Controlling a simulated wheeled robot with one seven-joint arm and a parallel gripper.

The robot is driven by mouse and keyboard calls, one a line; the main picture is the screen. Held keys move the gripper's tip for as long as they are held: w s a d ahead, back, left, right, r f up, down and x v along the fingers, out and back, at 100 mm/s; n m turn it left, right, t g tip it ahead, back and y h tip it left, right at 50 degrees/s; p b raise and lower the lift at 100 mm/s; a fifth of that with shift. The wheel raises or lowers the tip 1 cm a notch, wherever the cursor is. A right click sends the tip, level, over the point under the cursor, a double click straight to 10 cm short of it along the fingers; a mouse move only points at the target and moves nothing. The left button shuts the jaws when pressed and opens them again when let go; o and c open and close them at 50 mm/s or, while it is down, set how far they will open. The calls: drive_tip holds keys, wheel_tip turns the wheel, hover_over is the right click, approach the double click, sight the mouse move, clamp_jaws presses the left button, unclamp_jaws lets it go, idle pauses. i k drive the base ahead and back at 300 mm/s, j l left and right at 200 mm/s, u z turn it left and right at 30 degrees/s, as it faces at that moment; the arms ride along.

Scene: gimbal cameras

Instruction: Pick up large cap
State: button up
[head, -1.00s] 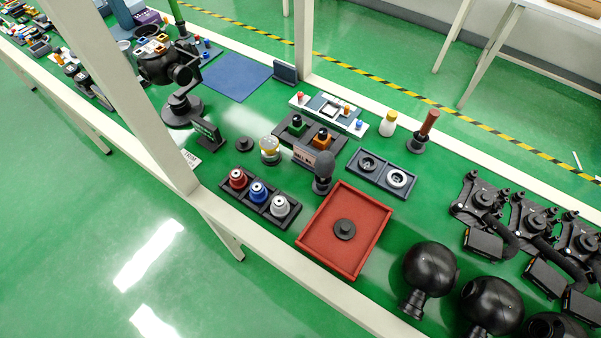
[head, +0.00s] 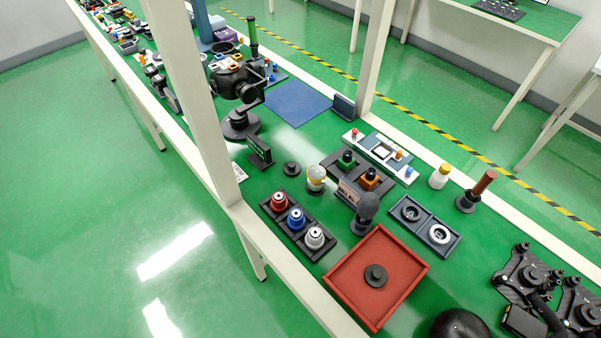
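A black round cap-like piece with a raised knob (head: 375,275) lies flat in the red tray (head: 345,265), near its middle. A smaller-looking black round piece (head: 291,169) lies on the green table left of a clear and yellow dome. I cannot tell for sure which of these is the large cap. My gripper is not in view.
Left of the tray is a dark holder with red, blue and silver pieces (head: 296,219). A dark two-bay tray with rings (head: 425,225) and a brown-handled tool (head: 476,191) stand to the right. A white post (head: 195,110) rises at the table's front edge.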

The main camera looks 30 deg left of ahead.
sight(374, 275)
drive_tip(key=k+z, duration=0.15)
drive_tip(key=k, duration=0.5)
drive_tip(key=i+j+z, duration=0.1)
drive_tip(key=z, duration=1.65)
drive_tip(key=k+j+z, duration=0.15)
drive_tip(key=j, duration=0.35)
drive_tip(key=j+z, duration=0.1)
drive_tip(key=j, duration=0.45)
